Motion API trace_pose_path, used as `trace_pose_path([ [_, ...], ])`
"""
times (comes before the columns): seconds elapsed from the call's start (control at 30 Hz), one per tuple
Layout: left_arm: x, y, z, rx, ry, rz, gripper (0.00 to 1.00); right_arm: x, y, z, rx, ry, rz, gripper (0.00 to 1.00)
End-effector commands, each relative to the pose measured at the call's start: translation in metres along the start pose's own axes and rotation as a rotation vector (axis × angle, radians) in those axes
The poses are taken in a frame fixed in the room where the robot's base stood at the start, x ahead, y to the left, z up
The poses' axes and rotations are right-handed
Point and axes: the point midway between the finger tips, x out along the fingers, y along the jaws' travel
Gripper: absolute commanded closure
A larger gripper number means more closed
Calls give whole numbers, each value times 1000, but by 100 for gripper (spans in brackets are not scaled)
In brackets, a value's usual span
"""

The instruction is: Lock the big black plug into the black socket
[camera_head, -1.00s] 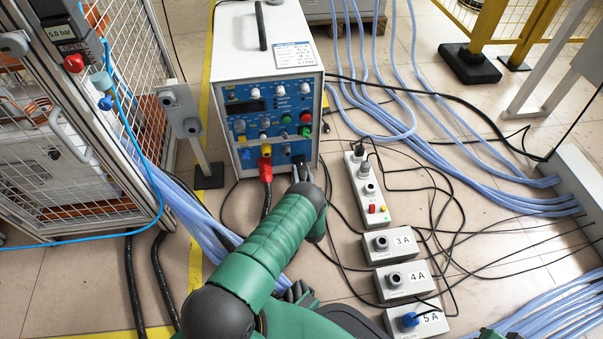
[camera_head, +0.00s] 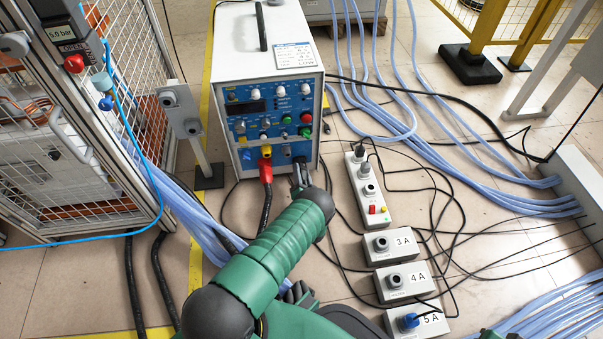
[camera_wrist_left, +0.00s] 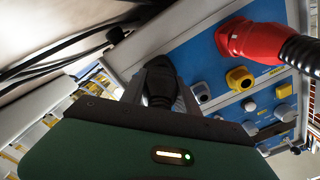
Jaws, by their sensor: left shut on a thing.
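The big black plug (camera_wrist_left: 160,82) is between the fingers of my left gripper in the left wrist view. In the head view my left gripper (camera_head: 299,178) is at the lower front right of the blue panel, with its fingers shut on the plug. The plug's front end is against or very close to the panel at the black socket (camera_head: 299,160). The socket is mostly covered, so I cannot tell whether the plug is locked.
A red plug (camera_head: 265,169) with a black cable sits left of my gripper; it also shows in the wrist view (camera_wrist_left: 243,39). A grey power strip (camera_head: 368,190) and boxes marked 3A (camera_head: 378,252), 4A and 5A stand to the right. Loose black cables cover the floor there.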

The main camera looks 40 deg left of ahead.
Motion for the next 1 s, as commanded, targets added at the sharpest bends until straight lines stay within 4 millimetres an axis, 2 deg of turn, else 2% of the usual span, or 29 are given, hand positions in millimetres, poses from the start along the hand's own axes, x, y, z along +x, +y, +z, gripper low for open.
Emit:
trace_pose_path([
  [0.07, 0, 0, -1, 77, 3, 1, 100, 0, 0, 0, 0, 0, 0, 64],
  [0.2, 1, 0, 0, 86, 1, 1, 100, 0, 0, 0, 0, 0, 0, 64],
  [0.23, 1, 0, 0, 86, 1, 1, 62, 0, 0, 0, 0, 0, 0, 64],
  [0.4, 1, 0, 0, 84, 1, 0, 39, 0, 0, 0, 0, 0, 0, 64],
  [0.77, -3, 0, -1, 83, 0, 2, 37, -3, 0, -1, 0, 0, 0, 64],
  [0.87, -17, -1, -2, 84, -1, 6, 37, -12, 0, -3, 0, 0, 0, 64],
  [1.0, -53, -3, -4, 86, -1, 7, 37, -30, 0, -7, 0, 0, 0, 64],
])
